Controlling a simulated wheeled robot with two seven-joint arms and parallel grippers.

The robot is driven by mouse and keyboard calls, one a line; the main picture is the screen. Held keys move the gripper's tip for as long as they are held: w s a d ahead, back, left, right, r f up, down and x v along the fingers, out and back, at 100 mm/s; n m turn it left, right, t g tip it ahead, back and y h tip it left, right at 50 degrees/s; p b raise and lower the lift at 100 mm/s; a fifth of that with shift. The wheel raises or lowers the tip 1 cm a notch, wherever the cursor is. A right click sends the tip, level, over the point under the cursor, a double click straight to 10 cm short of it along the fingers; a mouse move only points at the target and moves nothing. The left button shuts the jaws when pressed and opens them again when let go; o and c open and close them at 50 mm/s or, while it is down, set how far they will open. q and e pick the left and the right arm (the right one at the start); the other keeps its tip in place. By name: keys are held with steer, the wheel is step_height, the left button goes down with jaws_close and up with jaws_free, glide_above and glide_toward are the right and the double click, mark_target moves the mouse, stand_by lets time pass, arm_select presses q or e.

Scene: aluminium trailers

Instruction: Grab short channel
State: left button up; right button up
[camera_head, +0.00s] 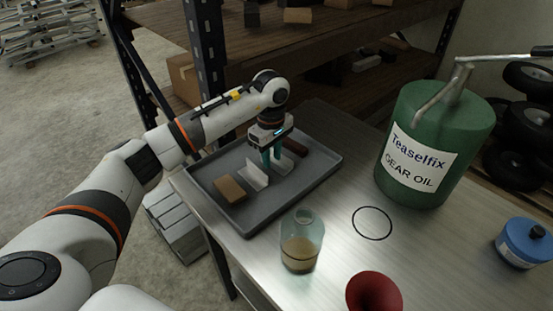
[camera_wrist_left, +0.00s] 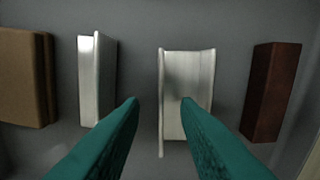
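Two pale metal channels lie in the grey tray (camera_head: 222,212). One channel (camera_head: 254,176) lies left of my left gripper in the head view and also shows left of centre in the left wrist view (camera_wrist_left: 88,85). The other (camera_head: 283,165) is partly hidden under the gripper and shows right of centre in the left wrist view (camera_wrist_left: 200,75). They look close in length; I cannot tell surely which is the short one. My left gripper (camera_head: 270,160) points down, its teal fingers (camera_wrist_left: 160,100) apart and empty. One fingertip overlaps the right channel in the wrist view. The right gripper is out of view.
A tan block (camera_head: 230,189) lies at the tray's left and a dark red-brown block (camera_head: 295,147) at its right. A glass beaker (camera_head: 301,243), red funnel (camera_head: 374,292), green oil can (camera_head: 430,140) and blue canister (camera_head: 525,243) stand on the table (camera_head: 335,265).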

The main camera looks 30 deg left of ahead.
arm_select(q)
steer(key=shift+f, duration=0.8)
jaws_close()
steer(key=shift+r, duration=0.1)
